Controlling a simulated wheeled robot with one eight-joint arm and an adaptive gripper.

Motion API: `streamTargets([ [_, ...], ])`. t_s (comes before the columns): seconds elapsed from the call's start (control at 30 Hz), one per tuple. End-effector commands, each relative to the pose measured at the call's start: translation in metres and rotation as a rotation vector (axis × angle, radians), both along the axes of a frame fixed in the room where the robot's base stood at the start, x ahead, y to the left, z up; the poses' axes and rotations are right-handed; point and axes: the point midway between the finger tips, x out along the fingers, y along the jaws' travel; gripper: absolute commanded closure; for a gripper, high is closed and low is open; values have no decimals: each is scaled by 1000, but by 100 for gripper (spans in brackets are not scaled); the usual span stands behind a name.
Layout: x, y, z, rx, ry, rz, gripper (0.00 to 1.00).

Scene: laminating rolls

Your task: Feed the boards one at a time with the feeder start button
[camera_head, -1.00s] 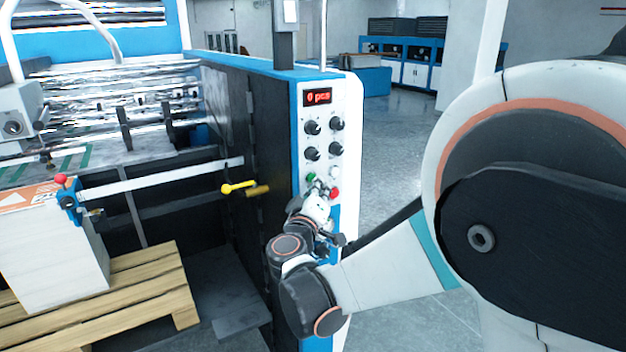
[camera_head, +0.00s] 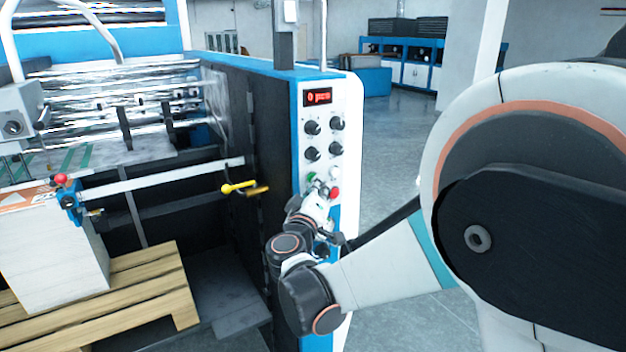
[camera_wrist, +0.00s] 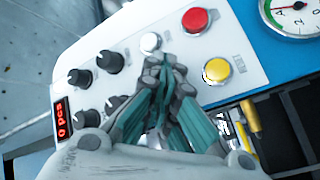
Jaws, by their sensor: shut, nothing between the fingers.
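The control panel (camera_head: 349,150) on the machine's side carries a display (camera_head: 317,97) that reads 0 pcs, also in the wrist view (camera_wrist: 62,120). A green button (camera_head: 311,177), a white button (camera_head: 334,172) and a red button (camera_head: 335,194) sit below the knobs. The wrist view shows the white button (camera_wrist: 150,42), the red button (camera_wrist: 196,20) and a yellow button (camera_wrist: 216,70). The green button is hidden there behind my fingers. My gripper (camera_wrist: 166,66) is shut and empty, its tips close to the panel among these buttons; contact cannot be told. A board stack (camera_head: 52,255) stands at the left.
The stack rests on a wooden pallet (camera_head: 140,285). A yellow-handled lever (camera_head: 238,187) sticks out left of the panel. Black knobs (camera_head: 312,128) are above the buttons. A gauge (camera_wrist: 290,15) lies beyond the red button. Floor right of the machine is open.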

Motion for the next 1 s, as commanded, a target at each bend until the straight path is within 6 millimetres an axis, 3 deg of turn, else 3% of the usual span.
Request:
streamTargets([
  [0.67,-13,-9,0,0,0,0,100],
  [1.0,-34,-23,0,0,0,0,100],
])
